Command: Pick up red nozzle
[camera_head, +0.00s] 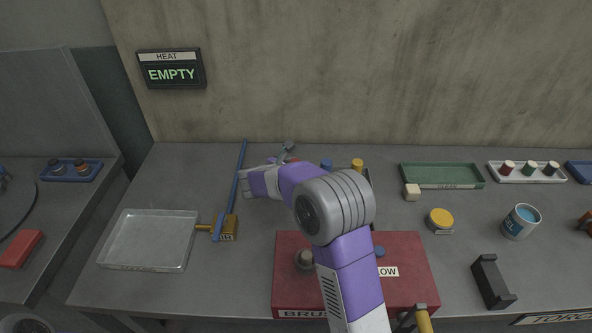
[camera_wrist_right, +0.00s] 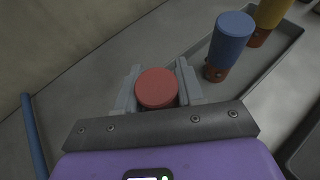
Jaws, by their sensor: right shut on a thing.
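The red nozzle (camera_wrist_right: 157,88) shows as a round red top between the two grey fingers of my right gripper (camera_wrist_right: 158,92) in the wrist view. The fingers are shut on its sides. In the head view my right gripper (camera_head: 287,153) is at the back of the bench, left of the blue nozzle (camera_head: 326,164), and my arm hides most of it. The lower part of the red nozzle is hidden, so I cannot tell if it touches the holder. My left gripper is not in view.
The blue nozzle (camera_wrist_right: 230,45) and a yellow nozzle (camera_wrist_right: 275,12) stand in a grey holder right of my fingers. A blue rod (camera_head: 239,175) lies to the left. A red box (camera_head: 290,270) stands in front, a clear tray (camera_head: 150,238) at left, a green tray (camera_head: 442,174) at right.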

